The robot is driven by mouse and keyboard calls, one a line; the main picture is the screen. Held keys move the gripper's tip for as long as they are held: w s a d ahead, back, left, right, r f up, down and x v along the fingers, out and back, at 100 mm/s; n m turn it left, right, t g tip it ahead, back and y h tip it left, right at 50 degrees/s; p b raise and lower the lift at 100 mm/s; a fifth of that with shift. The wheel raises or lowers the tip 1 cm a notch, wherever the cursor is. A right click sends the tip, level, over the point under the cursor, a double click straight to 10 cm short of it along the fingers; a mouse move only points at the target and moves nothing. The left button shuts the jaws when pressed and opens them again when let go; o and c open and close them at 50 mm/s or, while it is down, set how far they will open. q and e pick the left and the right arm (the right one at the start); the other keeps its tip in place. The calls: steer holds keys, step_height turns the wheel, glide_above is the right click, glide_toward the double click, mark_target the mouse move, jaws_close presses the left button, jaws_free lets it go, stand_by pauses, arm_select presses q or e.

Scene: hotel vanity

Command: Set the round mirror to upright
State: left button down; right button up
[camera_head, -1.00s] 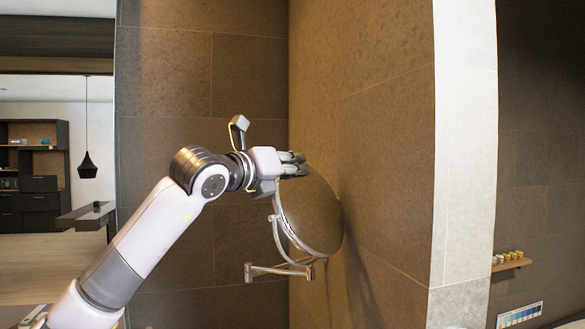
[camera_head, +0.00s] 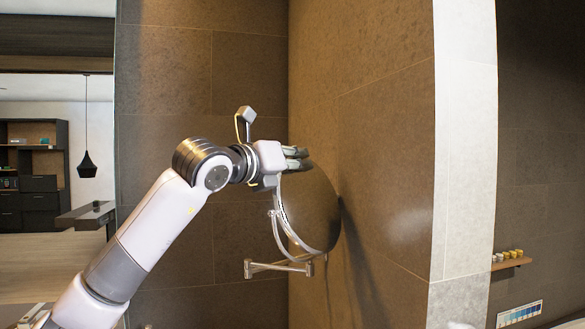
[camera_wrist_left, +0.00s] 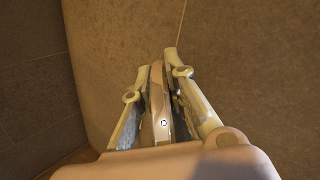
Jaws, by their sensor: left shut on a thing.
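The round mirror (camera_head: 313,208) stands out from the brown tiled wall on a folding metal arm (camera_head: 280,266). A curved metal bracket holds it. In the head view its dark disc is tilted, with the top leaning a little to the left. My left gripper (camera_head: 296,157) is at the mirror's upper edge and is shut on its rim. In the left wrist view the two fingers close on the thin rim (camera_wrist_left: 158,100) between them. The fingers hide part of the mirror's top edge. My right gripper is in neither view.
The tiled wall (camera_head: 385,150) is close behind and right of the mirror. A pale wall edge (camera_head: 465,150) stands further right. A small wooden shelf (camera_head: 512,263) with several little jars is at the far right.

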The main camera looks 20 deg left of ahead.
mark_target(309, 193)
arm_select(q)
steer(key=d+m+b, duration=0.2)
steer(key=m, duration=0.1)
steer(key=shift+s+d+r, duration=0.2)
steer(key=shift+s+d, duration=0.1)
steer(key=shift+s, duration=0.1)
steer(key=shift+s+d+r+m, duration=0.1)
steer(key=shift+d+m, duration=0.2)
steer(key=shift+m, duration=0.4)
steer(key=c, duration=1.6)
jaws_free()
steer(key=shift+s, duration=0.1)
steer(key=v, duration=1.2)
